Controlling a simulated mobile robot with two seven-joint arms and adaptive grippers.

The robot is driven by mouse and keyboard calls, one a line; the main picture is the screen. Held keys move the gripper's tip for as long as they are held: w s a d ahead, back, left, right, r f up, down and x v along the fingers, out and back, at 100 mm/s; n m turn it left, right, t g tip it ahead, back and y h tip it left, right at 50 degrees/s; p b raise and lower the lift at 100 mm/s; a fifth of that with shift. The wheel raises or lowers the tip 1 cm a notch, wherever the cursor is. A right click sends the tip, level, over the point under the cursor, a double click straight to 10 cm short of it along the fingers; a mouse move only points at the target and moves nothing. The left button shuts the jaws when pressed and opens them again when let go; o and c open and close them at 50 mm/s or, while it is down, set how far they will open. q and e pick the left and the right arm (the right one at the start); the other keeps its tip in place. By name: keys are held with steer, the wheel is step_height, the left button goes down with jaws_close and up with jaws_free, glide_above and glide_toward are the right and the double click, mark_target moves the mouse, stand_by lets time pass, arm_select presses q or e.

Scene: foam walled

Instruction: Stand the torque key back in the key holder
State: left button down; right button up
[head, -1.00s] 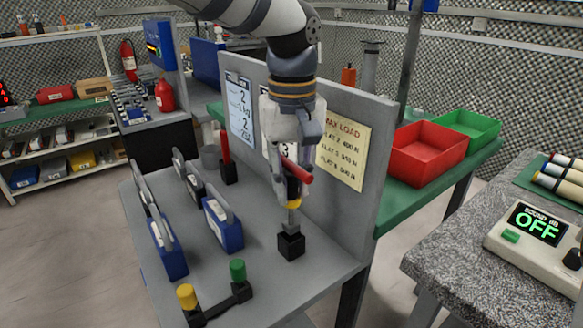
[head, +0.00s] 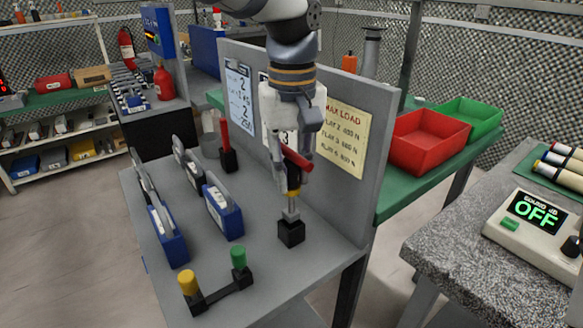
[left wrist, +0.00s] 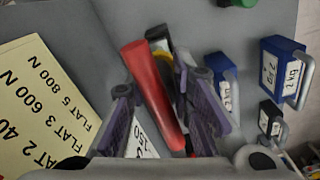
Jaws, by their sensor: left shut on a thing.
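The torque key has a red crossbar handle (head: 296,158), a dark body with a yellow band and a silver shaft (head: 291,205) pointing down. My left gripper (head: 286,172) is shut on it near the handle. The key is about upright above the key holder, a black block (head: 291,233) on the grey bench top. The shaft's lower end meets the top of the block; I cannot tell how deep it sits. In the left wrist view the red handle (left wrist: 153,92) lies between the fingers of my left gripper (left wrist: 163,88). My right gripper is not in view.
A grey panel with a yellow load sign (head: 343,140) stands right behind the gripper. Blue weights (head: 224,212) stand to the left. A black stand with yellow and green knobs (head: 222,292) is in front. A red upright tool (head: 224,135) stands at the back.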

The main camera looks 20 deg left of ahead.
mark_target(292, 152)
arm_select(q)
steer(key=shift+f, duration=2.7)
steer(key=c, duration=1.3)
jaws_free()
steer(key=shift+c, duration=0.2)
step_height(292, 152, up, 12)
steer(key=shift+f, duration=0.1)
